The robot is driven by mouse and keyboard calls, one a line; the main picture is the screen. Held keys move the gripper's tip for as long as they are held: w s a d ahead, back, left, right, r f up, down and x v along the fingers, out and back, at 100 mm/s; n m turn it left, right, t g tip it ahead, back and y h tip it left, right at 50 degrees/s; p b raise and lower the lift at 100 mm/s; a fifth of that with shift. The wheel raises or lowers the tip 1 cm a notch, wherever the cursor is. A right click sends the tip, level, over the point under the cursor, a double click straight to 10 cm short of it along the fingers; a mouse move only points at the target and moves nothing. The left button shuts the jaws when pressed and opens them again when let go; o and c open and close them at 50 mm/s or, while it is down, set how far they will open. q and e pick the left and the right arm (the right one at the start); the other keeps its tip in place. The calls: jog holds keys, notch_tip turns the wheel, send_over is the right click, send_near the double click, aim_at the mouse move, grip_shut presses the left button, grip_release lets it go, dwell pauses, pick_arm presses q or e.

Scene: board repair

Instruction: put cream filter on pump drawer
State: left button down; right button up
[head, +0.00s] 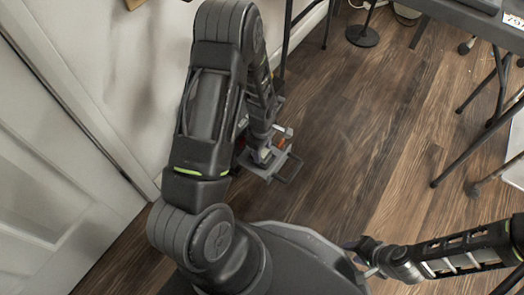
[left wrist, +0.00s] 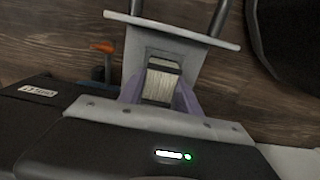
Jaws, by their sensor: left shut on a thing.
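My left gripper (head: 262,154) is low near the floor, at the grey pump drawer (head: 289,171). In the left wrist view its purple fingers (left wrist: 158,92) are shut on the cream filter (left wrist: 158,86), a pale ribbed block with a dark top edge. The filter is over the grey drawer (left wrist: 205,70), within its raised frame; I cannot tell whether it touches the drawer. The drawer is pulled out, with its front plate and handle (left wrist: 217,18) beyond. In the head view the filter is too small to make out. My right gripper (head: 368,258) is at the lower right, far from the drawer, its fingers unclear.
An orange-ended lever (left wrist: 103,47) stands beside the drawer. A white wall and door (head: 60,170) border the left. Table legs (head: 480,130) stand at the right. The wooden floor (head: 360,140) between is clear.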

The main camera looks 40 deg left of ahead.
pick_arm(q)
jog(key=shift+f, duration=0.2)
jog(key=c, duration=0.9)
grip_release()
jog(key=shift+o, duration=0.2)
jog(key=shift+r, duration=0.15)
notch_tip(320, 180, up, 12)
jog(key=p, duration=0.5)
jog(key=shift+d, duration=0.1)
jog(key=s+d+f+m+h, duration=0.1)
jog(key=s+d+f+m, duration=0.1)
jog(key=s+d+m, duration=0.2)
jog(key=s+d+f+m+h, duration=0.1)
jog(key=s+d+f+m, duration=0.2)
jog(key=d+m, duration=0.3)
jog(key=s+d+f+m+t+h, duration=0.1)
jog(key=s+d+m, duration=0.4)
jog(key=d, duration=0.8)
jog(key=shift+s+f+m+h, duration=0.4)
jog(key=shift+f+m, duration=0.1)
jog(key=shift+f, duration=0.25)
